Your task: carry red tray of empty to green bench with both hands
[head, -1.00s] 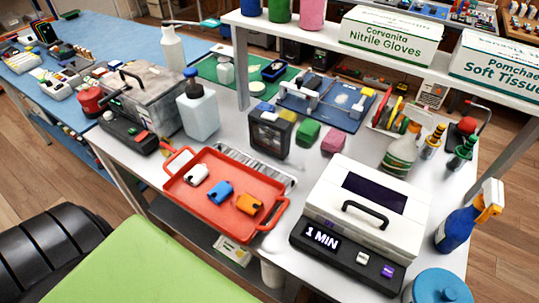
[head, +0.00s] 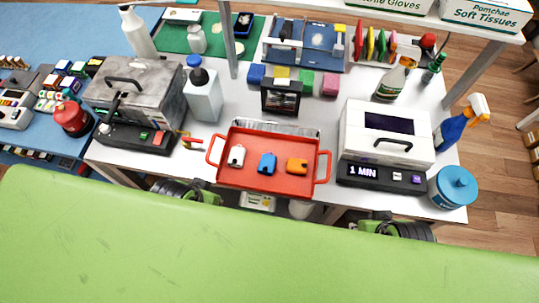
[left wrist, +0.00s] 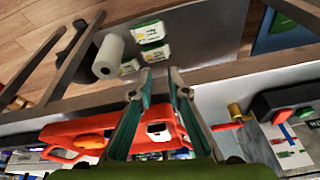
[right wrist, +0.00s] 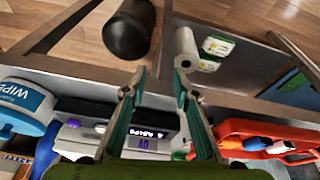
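The red tray (head: 305,183) lies flat on the white bench near its front edge. It holds a white, a blue and an orange small item. It has a handle loop at each end. My left gripper (head: 205,192) is low in front of the bench, near the tray's left end; in the left wrist view (left wrist: 161,78) its fingers are apart, with the tray (left wrist: 75,130) beyond them. My right gripper (right wrist: 158,88) is open and empty, with the tray (right wrist: 235,128) to the right of its fingers. Neither gripper holds a handle. I cannot identify the green bench with certainty.
A lime green surface (head: 250,245) fills the foreground; I cannot tell whether it is mine. A white device (head: 385,135) stands right of the tray, with a blue-lidded tub (head: 453,188) beside it. A grey machine (head: 140,90) and white bottle (head: 203,95) stand left.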

